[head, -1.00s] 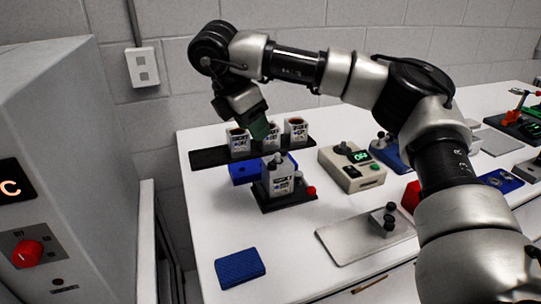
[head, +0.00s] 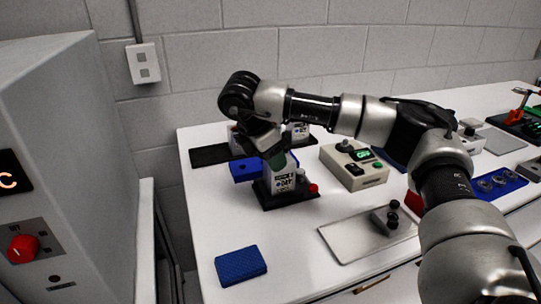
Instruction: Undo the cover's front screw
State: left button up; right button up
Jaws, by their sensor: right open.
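A white servo unit with a dark printed label (head: 284,183) stands upright in a black fixture (head: 268,200) with a red knob (head: 313,188) at its right. My right gripper (head: 277,161) is open. It points down right over the top of this unit, and its dark green fingertips cover the unit's top. I cannot tell whether they touch it. The cover's front screw cannot be made out at this size and is likely behind the fingers or too small. My left gripper is not in view.
A black rack (head: 207,155) behind holds similar units (head: 299,132), partly hidden by my arm. A blue block (head: 243,170) is left of the fixture. A beige box with a green display (head: 353,167) stands right. A blue pad (head: 240,265) and metal plate (head: 350,240) lie in front.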

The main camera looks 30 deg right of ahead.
grip_shut()
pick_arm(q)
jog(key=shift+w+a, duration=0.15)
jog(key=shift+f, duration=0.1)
